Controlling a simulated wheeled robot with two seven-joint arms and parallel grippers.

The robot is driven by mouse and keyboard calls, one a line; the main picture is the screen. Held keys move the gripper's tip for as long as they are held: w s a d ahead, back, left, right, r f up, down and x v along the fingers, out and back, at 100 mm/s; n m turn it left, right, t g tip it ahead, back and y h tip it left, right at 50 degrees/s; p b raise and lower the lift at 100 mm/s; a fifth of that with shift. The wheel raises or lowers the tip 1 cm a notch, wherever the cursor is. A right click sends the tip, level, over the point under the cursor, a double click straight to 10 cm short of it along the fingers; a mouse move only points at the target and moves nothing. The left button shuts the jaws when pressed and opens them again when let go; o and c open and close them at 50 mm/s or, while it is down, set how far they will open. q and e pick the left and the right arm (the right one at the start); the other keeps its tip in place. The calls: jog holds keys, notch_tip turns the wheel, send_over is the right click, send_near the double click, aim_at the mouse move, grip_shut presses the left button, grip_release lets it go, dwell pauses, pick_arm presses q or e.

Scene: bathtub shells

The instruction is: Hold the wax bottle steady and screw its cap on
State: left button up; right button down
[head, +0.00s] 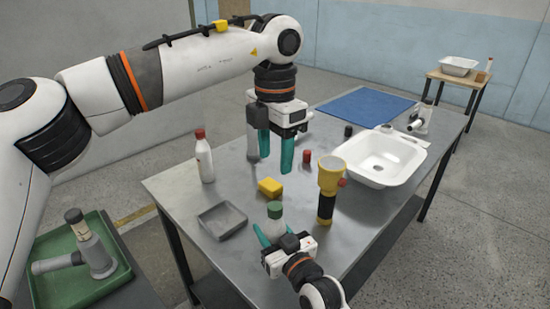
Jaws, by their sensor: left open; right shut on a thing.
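A pale bottle (275,225) with a green cap (274,209) on top stands at the near part of the steel table. I take it for the wax bottle. My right gripper (279,232) is shut on its body from the near side, and the gripper hides its lower part. The green cap sits over the neck; how tightly cannot be told. My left gripper (276,163) is open and empty, fingers pointing down, above the table beyond the bottle and apart from it. Another white bottle (204,160) with a red cap stands upright at the left.
The steel table (180,200) also holds a yellow sponge (270,187), grey tray (222,220), yellow-black torch (328,190), small red piece (307,156), small black piece (348,131), white basin (382,158) and blue mat (366,103). A green tray (50,295) is at lower left.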

jog(key=c, duration=0.7)
grip_release()
jog(key=v, duration=1.2)
jog(key=shift+f, duration=0.1)
